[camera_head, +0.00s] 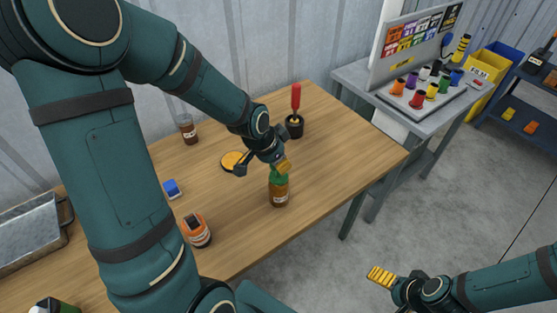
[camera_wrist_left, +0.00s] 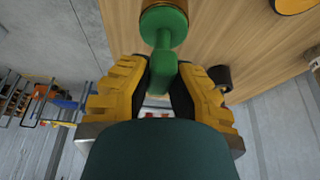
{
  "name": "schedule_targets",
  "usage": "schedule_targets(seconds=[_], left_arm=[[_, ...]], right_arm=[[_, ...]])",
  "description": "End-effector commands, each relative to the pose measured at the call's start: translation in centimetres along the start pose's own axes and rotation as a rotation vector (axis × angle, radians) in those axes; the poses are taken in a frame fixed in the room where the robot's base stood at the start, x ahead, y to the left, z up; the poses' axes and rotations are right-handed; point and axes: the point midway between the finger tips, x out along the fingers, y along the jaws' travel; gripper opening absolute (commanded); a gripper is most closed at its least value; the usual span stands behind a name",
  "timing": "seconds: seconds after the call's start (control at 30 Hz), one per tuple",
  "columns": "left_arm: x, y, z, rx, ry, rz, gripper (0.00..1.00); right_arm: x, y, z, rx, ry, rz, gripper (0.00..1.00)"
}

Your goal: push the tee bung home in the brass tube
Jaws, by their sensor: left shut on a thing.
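The brass tube (camera_head: 279,190), brownish with a pale label low down, stands upright near the front edge of the wooden table. The green tee bung (camera_head: 277,174) is at its mouth; how deep it sits cannot be told. In the left wrist view the bung (camera_wrist_left: 164,28) shows a round head, a stem and a crossbar between the fingers. My left gripper (camera_head: 281,166) is shut on the bung's tee handle, above the tube. My right gripper (camera_head: 382,277) is off the table at lower right, over the floor; its finger gap cannot be made out.
On the table (camera_head: 345,155) are a red-handled tool in a black cup (camera_head: 294,127), an orange disc (camera_head: 232,161), a brown jar (camera_head: 188,130), a blue block (camera_head: 172,188) and an orange-and-black container (camera_head: 196,230). A grey side table (camera_head: 420,120) holds coloured plugs.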

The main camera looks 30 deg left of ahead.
Motion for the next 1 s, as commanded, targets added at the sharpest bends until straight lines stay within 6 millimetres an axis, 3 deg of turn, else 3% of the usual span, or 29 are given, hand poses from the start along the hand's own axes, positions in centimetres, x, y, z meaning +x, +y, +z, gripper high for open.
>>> schedule_targets(seconds=[0.47,0.5,0.57,1.0], left_arm=[[0.4,0.02,0.2,0.0,-0.001,0.001,0.0],[0.4,0.02,0.21,0.0,-0.001,0.001,0.28],[0.4,0.02,0.2,0.0,-0.001,0.001,0.45],[-0.47,-0.06,0.13,-0.001,0.001,-0.001,0.45]], right_arm=[[0.34,0.13,0.05,0.0,0.0,0.0,0.92],[0.34,0.13,0.05,0.0,0.0,0.0,0.92],[0.34,0.13,0.05,0.0,0.0,0.0,0.92],[0.34,0.14,0.05,0.0,0.0,0.0,0.92]])
